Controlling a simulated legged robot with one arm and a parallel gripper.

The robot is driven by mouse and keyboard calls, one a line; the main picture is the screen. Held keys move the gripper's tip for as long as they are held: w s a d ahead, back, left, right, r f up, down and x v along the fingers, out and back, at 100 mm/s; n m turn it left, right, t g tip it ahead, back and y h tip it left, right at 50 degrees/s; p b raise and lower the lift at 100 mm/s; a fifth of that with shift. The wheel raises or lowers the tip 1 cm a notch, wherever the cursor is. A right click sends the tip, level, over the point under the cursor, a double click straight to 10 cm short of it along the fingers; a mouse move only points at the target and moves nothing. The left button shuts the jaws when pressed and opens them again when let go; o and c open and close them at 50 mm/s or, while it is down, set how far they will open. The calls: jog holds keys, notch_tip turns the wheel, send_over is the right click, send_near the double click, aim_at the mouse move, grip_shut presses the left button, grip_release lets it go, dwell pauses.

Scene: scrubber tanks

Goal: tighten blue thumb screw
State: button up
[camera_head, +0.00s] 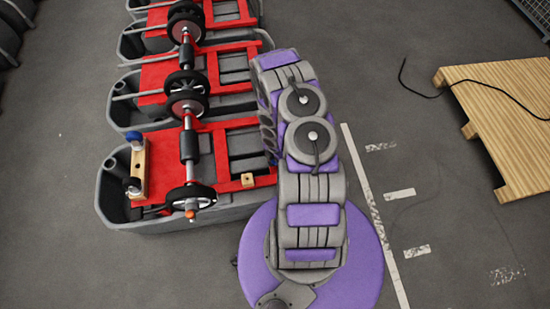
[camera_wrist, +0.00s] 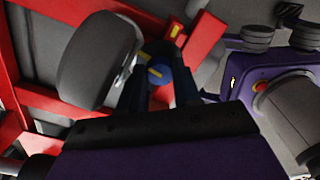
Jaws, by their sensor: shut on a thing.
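In the wrist view, a small round blue thumb screw (camera_wrist: 161,76) with a yellow stripe sits between the dark fingers of my gripper (camera_wrist: 157,82). My gripper is shut on it, and its fingers cover the screw's sides. The screw's shaft and seat are hidden, so I cannot tell how far in it sits. In the head view my arm hides the gripper and this screw. The red frame (camera_head: 228,148) of the nearest scrubber tank (camera_head: 112,215) runs under the arm's end.
A rounded grey part (camera_wrist: 95,60) stands close left of my fingers. A wooden block (camera_head: 140,168) with blue and dark knobs lies at the tank's left end. A black wheel (camera_head: 190,197) sits on the shaft.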

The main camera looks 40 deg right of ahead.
jog(key=shift+w+r+m, duration=0.1)
jog(key=shift+w+m, duration=0.05)
jog(key=shift+m, duration=0.15)
jog(key=o, duration=1.1)
jog(key=shift+c, duration=0.2)
